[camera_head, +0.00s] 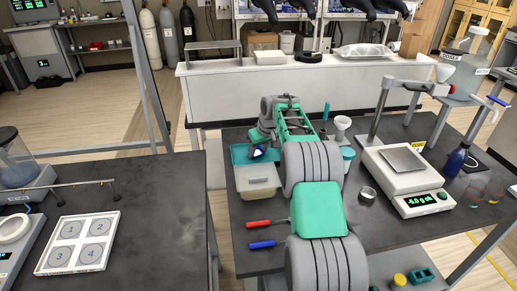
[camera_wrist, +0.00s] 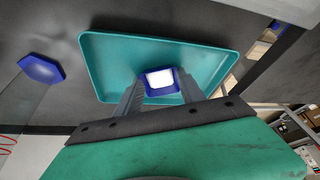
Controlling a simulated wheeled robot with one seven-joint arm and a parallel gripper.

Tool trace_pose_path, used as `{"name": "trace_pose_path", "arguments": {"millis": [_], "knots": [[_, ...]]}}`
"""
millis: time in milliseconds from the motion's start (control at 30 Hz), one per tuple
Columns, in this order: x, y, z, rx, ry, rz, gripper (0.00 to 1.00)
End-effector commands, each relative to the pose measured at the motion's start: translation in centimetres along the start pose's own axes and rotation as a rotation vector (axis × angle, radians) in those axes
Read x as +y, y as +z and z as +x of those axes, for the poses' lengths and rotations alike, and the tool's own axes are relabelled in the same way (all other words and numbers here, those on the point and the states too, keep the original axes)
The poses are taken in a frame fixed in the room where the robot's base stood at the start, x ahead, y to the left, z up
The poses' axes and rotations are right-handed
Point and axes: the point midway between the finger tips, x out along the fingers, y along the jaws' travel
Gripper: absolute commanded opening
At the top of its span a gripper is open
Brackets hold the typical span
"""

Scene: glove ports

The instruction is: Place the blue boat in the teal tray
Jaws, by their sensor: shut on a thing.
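The blue boat (camera_wrist: 161,99) has a white inner face and sits between the fingers of my gripper (camera_wrist: 160,92) in the wrist view. The fingers are shut on it. Behind it in that view is the teal tray (camera_wrist: 94,50), and the boat lies within the tray's outline. I cannot tell whether the boat touches the tray floor. In the head view my gripper (camera_head: 262,149) is at the teal tray (camera_head: 238,153), with the blue boat (camera_head: 257,154) showing below it. My arm hides the tray's right part.
A beige bin (camera_head: 258,181) stands just in front of the tray. A red-handled tool (camera_head: 259,223) and a blue object (camera_head: 262,244) lie nearer on the dark table. A scale (camera_head: 408,178) stands at the right. A blue hexagonal piece (camera_wrist: 41,69) shows left of the tray.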

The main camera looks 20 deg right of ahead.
Motion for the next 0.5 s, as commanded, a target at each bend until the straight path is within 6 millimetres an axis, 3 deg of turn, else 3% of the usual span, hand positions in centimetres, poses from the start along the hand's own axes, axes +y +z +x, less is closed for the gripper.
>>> {"name": "trace_pose_path", "arguments": {"millis": [233, 267, 500], "knots": [[0.0, 0.14, 0.32, 0.0, 0.0, 0.0, 0.03], [0.0, 0.14, 0.31, 0.0, 0.0, 0.0, 0.47], [0.0, 0.1, 0.21, 0.0, 0.0, 0.0, 0.66]]}}
